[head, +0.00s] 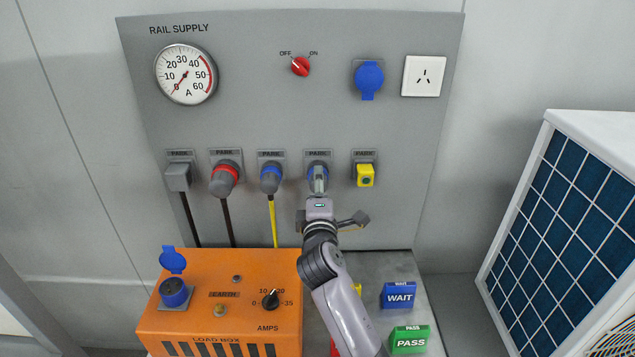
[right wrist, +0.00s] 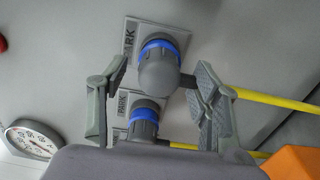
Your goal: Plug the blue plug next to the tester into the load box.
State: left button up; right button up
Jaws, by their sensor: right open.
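Two blue-banded grey plugs hang in park sockets on the grey panel. The plug nearer the yellow tester (head: 365,175) is the right-hand blue plug (head: 311,172), partly hidden by my right gripper (head: 319,190). In the right wrist view this plug (right wrist: 160,65) shows between the two open fingers of my right gripper (right wrist: 158,82), not gripped. The other blue plug (head: 271,179) hangs to its left and shows lower in the right wrist view (right wrist: 143,121). The orange load box (head: 222,290) has a blue socket (head: 174,293) with its lid raised. My left gripper is not in view.
A grey plug (head: 178,178) and a red-banded plug (head: 225,177) are parked further left. Blue WAIT (head: 399,296) and green PASS (head: 410,340) blocks stand right of my arm. A closed blue socket (head: 369,78) and a white outlet (head: 424,76) are higher on the panel.

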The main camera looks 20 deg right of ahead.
jog(key=shift+w+d, duration=0.15)
jog(key=shift+w, duration=0.5)
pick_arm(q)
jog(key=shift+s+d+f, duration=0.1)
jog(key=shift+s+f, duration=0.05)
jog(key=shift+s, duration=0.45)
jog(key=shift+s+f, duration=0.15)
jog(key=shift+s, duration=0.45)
pick_arm(e)
jog(key=shift+x, duration=0.9)
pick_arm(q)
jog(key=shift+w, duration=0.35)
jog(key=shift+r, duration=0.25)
pick_arm(e)
jog(key=shift+r, duration=0.1)
jog(key=shift+c, duration=0.2)
grip_shut()
jog(key=shift+s, duration=0.1)
pick_arm(q)
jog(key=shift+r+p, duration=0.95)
jog(key=shift+p, duration=0.05)
pick_arm(e)
jog(key=shift+v, duration=3)
